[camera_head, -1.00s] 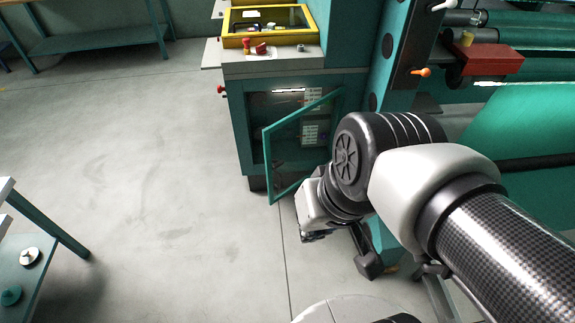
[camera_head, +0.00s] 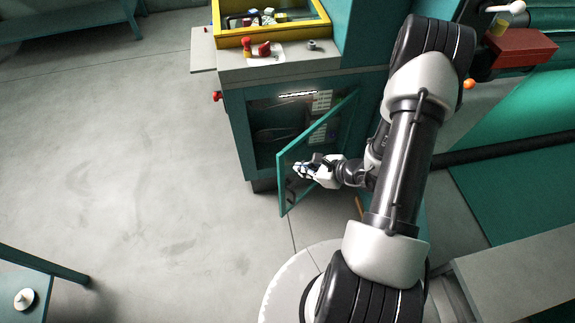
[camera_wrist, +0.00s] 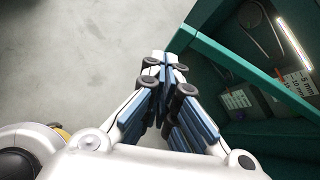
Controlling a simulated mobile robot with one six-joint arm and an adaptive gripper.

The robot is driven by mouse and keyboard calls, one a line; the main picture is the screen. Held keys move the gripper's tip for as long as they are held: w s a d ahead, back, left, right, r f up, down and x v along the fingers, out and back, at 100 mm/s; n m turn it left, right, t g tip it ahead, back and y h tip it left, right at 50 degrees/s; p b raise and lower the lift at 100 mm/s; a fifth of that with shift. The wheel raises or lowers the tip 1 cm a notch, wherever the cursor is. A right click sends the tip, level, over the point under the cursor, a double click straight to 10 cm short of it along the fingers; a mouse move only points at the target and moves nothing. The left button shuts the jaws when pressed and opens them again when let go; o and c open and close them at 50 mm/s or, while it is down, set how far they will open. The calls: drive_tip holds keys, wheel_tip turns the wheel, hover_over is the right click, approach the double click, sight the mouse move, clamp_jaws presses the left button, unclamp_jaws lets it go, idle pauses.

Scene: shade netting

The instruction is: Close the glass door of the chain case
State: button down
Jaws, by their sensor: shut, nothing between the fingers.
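The chain case is the teal cabinet with its glass door (camera_head: 283,188) standing ajar, hinged on the right and swung out toward me. A lit strip and white labels show inside the case (camera_head: 262,125). My gripper (camera_head: 299,170) is shut and empty, in front of the door's outer face near its free left edge. In the wrist view my gripper (camera_wrist: 165,62) points at the grey floor, with the teal door frame (camera_wrist: 250,72) just to its right. I cannot tell whether the fingers touch the door. The door's handle is small and dark, low near the free edge.
On top of the cabinet are a yellow-framed box (camera_head: 268,32) and a red knob (camera_head: 263,49). Another red knob (camera_head: 217,96) sticks out at the cabinet's left side. A teal table (camera_head: 30,290) stands at lower left. The floor left of the door is clear.

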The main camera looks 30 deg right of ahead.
drive_tip(key=s+d+f+m+h, duration=0.2)
drive_tip(key=s+d+f+m, duration=0.1)
drive_tip(key=f, duration=0.3)
drive_tip(key=shift+w+a+r+b+x, duration=0.25)
drive_tip(key=shift+b+x, duration=0.3)
drive_tip(key=shift+x, duration=1.6)
drive_tip(key=shift+w+a+r+b+x, duration=0.15)
drive_tip(key=shift+r+b+x, duration=0.25)
drive_tip(key=shift+x, duration=1.8)
drive_tip(key=shift+w+a+r+b+x, duration=0.2)
drive_tip(key=shift+b+x, duration=0.45)
drive_tip(key=shift+x, duration=1.5)
